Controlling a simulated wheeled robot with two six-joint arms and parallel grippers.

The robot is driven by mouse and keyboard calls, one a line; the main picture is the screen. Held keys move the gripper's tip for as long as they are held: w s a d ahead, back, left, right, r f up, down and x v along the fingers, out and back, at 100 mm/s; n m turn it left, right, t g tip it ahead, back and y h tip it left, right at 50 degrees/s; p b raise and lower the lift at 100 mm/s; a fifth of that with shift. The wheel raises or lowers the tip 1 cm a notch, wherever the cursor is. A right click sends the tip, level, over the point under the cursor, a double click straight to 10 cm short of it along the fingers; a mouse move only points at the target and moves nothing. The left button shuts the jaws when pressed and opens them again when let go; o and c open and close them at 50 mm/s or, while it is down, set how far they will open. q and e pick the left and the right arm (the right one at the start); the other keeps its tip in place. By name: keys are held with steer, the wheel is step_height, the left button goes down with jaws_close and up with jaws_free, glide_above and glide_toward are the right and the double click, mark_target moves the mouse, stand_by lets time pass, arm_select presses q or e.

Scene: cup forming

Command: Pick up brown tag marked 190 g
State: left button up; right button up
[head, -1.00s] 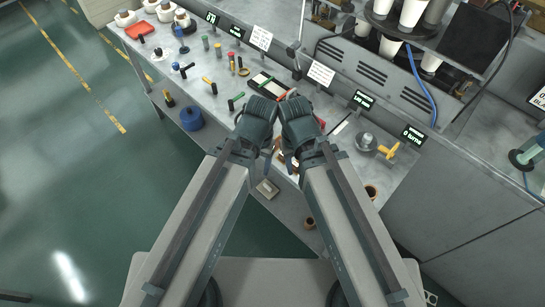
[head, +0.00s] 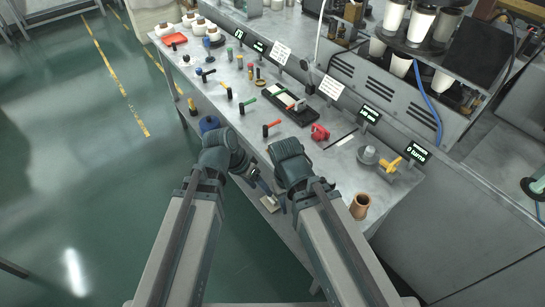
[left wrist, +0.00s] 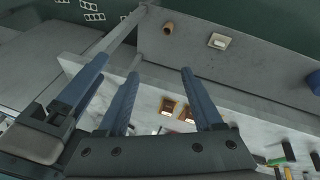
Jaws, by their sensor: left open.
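Two small brown-framed pieces lie side by side on the light worktop in the left wrist view: one brown piece (left wrist: 167,106) and a second brown piece (left wrist: 186,114). They look like tags, but no marking is legible. In the head view my arms hide that spot. My left gripper (left wrist: 161,73) is open and empty, its blue fingers spread above the worktop's near edge, beside the brown pieces. In the head view its fingers show only in part (head: 258,181). My right gripper (head: 288,163) is beside it; its fingertips are hidden from the head camera.
A brown cup (head: 360,206) stands at the worktop's near right. A cream block (left wrist: 218,41) lies on the lower shelf. Coloured-handled tools, a black tray (head: 290,104), a red object (head: 320,132) and sign stands line the worktop behind. A machine with white cups (head: 421,24) stands at the back right.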

arm_select(q)
steer(key=w+a+f+m+t+h+b, duration=0.25)
steer(key=w+t+h+b, duration=0.2)
steer(key=w+b, duration=0.35)
steer(key=m+t+h+b, duration=0.1)
steer(key=t+h+b, duration=0.1)
steer(key=t+b, duration=0.1)
glide_toward(270, 148)
steer(key=b+x, duration=0.3)
steer(key=shift+w+d+r+b, duration=0.1)
steer(key=shift+d+r+b, duration=0.2)
steer(key=shift+d, duration=0.2)
steer(key=shift+f, duration=0.1)
steer(key=b+x, duration=0.2)
steer(key=x, duration=0.1)
steer(key=f+b+x, duration=0.1)
steer(key=x, duration=0.1)
steer(key=shift+w+a, duration=0.15)
steer(key=shift+a, duration=0.2)
steer(key=shift+w+d, duration=0.1)
steer(key=shift+d, duration=0.05)
